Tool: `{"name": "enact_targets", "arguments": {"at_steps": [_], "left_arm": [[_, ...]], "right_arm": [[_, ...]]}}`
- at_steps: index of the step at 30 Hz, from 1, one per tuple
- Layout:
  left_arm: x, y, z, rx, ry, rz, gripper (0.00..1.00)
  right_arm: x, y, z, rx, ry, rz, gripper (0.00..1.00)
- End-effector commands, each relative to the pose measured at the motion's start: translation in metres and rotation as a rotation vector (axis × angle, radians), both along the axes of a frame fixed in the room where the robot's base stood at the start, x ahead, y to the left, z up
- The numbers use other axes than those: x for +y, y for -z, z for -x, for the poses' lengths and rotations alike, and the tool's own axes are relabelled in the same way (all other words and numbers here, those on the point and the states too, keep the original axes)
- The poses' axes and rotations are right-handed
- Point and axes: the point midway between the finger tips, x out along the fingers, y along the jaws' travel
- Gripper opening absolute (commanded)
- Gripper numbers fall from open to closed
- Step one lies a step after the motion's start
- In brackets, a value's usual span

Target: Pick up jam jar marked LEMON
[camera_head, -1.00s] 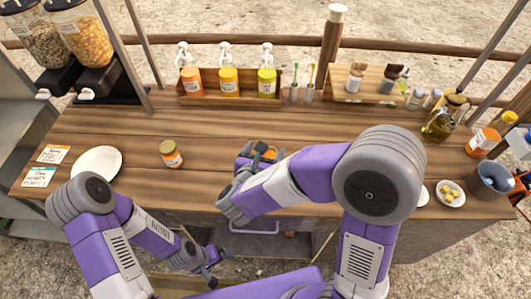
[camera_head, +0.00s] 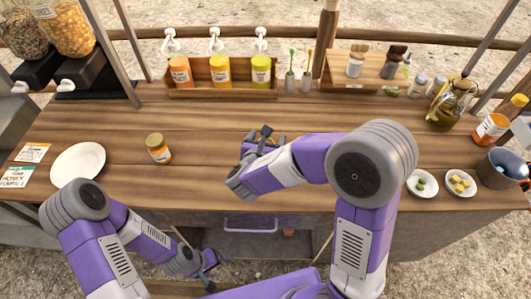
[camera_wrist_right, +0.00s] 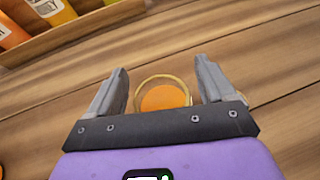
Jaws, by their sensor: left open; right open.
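A jar with a gold rim and an orange top (camera_wrist_right: 163,97) shows between the open fingers of my right gripper (camera_wrist_right: 160,72) in the right wrist view. Its label is not visible, so I cannot tell whether it reads LEMON. In the head view my right gripper (camera_head: 266,138) is over the middle of the counter and mostly hides that spot. Another small jar with a gold lid and orange contents (camera_head: 158,148) stands upright to the left; its label is too small to read. My left gripper (camera_head: 208,266) is open and empty, low in front of the counter.
A wooden rack with several pump bottles (camera_head: 220,92) stands at the back of the wooden counter (camera_head: 110,125). A white plate (camera_head: 78,162) and cards lie at the left. Small dishes (camera_head: 422,183), an oil jug (camera_head: 445,118) and a grey pot (camera_head: 500,170) are at the right.

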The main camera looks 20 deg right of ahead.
Motion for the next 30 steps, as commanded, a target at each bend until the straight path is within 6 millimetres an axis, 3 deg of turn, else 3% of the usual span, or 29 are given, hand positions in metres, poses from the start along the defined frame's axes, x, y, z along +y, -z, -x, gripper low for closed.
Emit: {"name": "enact_targets", "arguments": {"at_steps": [8,20,30], "left_arm": [[0.0,0.0,0.0,0.0,0.0,0.0,0.93],[0.0,0.0,0.0,0.0,0.0,0.0,0.93],[0.0,-0.005,0.0,0.0,0.0,0.0,0.93]], "right_arm": [[-0.001,0.0,-0.002,0.0,-0.001,0.0,0.8],[-0.001,0.0,-0.002,0.0,-0.001,0.0,0.19],[-0.001,-0.011,-0.002,-0.004,-0.001,-0.002,0.17]]}}
